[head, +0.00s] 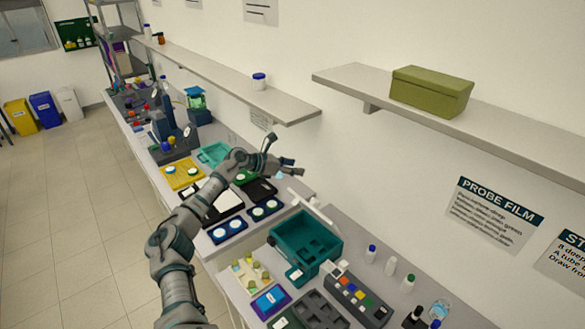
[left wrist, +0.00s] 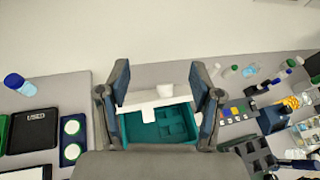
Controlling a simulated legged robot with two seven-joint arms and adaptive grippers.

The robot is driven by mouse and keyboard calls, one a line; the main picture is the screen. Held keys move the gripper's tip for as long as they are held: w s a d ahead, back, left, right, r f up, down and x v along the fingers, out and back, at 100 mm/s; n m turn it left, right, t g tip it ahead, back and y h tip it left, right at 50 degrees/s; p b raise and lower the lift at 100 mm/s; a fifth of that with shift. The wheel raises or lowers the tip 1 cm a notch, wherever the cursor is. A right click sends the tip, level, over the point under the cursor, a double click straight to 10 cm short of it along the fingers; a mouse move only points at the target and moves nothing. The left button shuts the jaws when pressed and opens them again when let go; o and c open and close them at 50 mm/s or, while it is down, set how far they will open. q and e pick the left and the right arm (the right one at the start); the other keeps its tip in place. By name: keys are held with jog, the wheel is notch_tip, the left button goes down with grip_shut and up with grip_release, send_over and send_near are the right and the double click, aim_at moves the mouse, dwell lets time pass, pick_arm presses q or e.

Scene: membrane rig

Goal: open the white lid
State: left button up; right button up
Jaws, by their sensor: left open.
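A teal box (head: 308,240) stands on the bench, with moulded compartments showing inside. The white lid (head: 311,207) shows as a narrow white strip along the box's back edge, partly hidden. In the left wrist view the white lid (left wrist: 155,102) crosses the far side of the teal box (left wrist: 160,132), with a raised white block at its right. My left gripper (head: 284,155) is open and empty, above the bench beyond the box. In the left wrist view its fingers (left wrist: 161,80) stand apart on either side of the lid, with no contact visible. My right gripper is not in view.
A dark block rack (head: 345,298) stands right of the box, with several small bottles (head: 390,265) behind it. A blue tray with white discs (head: 228,230) lies to the left. A wall shelf holds a green box (head: 430,90) above.

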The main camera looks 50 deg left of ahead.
pick_arm(q)
jog(key=v, duration=1.1)
jog(key=shift+s+a, duration=0.25)
jog(key=shift+s, duration=0.1)
jog(key=shift+r, duration=0.1)
